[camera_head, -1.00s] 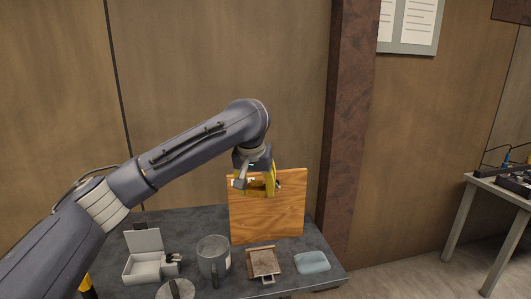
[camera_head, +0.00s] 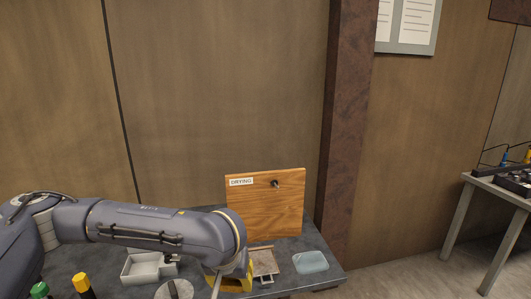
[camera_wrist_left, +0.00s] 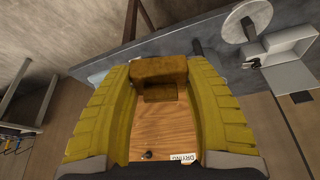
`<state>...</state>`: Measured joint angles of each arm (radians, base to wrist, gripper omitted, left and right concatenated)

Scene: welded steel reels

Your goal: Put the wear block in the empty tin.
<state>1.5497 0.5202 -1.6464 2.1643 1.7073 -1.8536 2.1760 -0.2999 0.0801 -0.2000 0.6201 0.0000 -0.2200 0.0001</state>
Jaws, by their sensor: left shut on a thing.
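My left gripper (camera_head: 232,281) is low over the front of the bench, fingers pointing down. In the left wrist view its yellow fingers (camera_wrist_left: 160,72) are shut on a brown, rough-looking block, which I take to be the wear block (camera_wrist_left: 158,67). A smaller brown piece shows just below it in that view; I cannot tell whether it belongs to the block. The pale grey tin (camera_head: 148,279) stands at the bench's left, left of the gripper. Its inside looks empty where visible. My arm hides its raised lid, which shows in the left wrist view. My right gripper is not in view.
A wooden board (camera_head: 265,212) labelled DRYING, with a bare hook (camera_head: 275,184), stands at the back. A small brown-topped plate (camera_head: 265,262) and a pale blue dish (camera_head: 311,262) lie right of the gripper. A round grey disc (camera_head: 172,291) is at the front. Green- and yellow-capped bottles stand front left.

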